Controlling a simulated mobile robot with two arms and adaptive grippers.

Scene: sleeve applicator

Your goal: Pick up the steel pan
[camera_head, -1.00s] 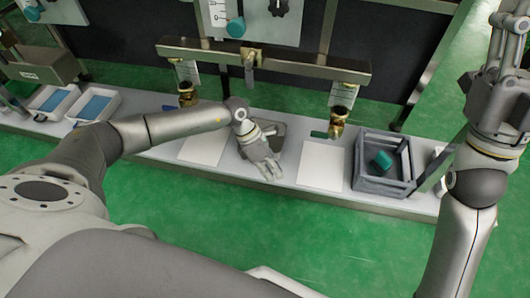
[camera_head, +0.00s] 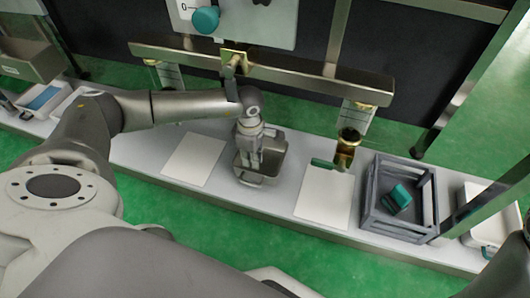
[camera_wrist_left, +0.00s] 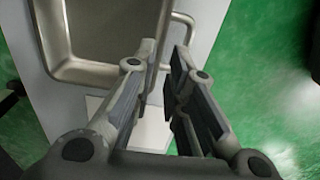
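The steel pan (camera_head: 275,152) sits on the light bench in the middle of the head view, partly hidden behind my left gripper. It also shows in the left wrist view (camera_wrist_left: 105,28), with a rounded rim and a loop-shaped handle (camera_wrist_left: 184,22) on its right side. My left gripper (camera_head: 253,166) points down at the pan's near side. In the left wrist view its fingers (camera_wrist_left: 162,58) are apart, with the handle's lower end by the fingertips. I cannot tell whether they touch it. My right gripper is out of view.
White mats (camera_head: 193,159) and (camera_head: 323,195) lie left and right of the pan. A grey crate (camera_head: 372,210) holding a teal block (camera_head: 397,197) stands to the right. A metal rail (camera_head: 300,77) with brass fittings (camera_head: 347,148) hangs above the bench.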

